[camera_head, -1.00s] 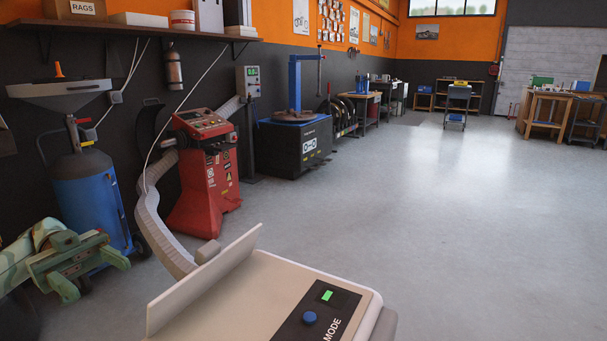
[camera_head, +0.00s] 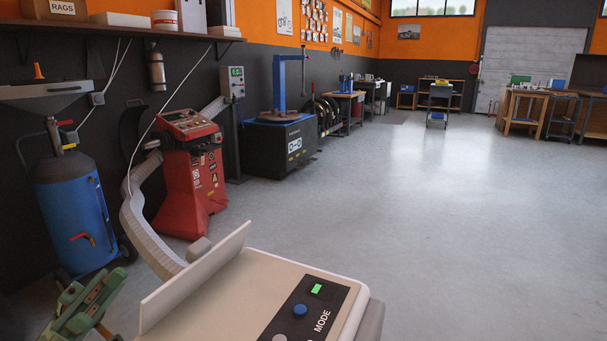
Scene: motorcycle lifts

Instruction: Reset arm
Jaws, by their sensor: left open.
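My left gripper (camera_head: 88,305), green and worn-looking, shows at the lower left edge of the head view. It is open, and I see nothing between its fingers. Only part of it is in the frame; the rest of the left arm is cut off by the lower edge. It appears in front of the floor, below the blue gas cylinder (camera_head: 72,215) in the picture, with no visible contact. My right gripper and right arm are not in view.
A red machine (camera_head: 192,185) with a grey hose stands by the left wall. Behind it is a black tyre machine (camera_head: 278,148) with a blue post. A wall shelf (camera_head: 130,32) runs above. Wooden benches (camera_head: 525,112) stand at the back right. The middle floor (camera_head: 430,220) is clear.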

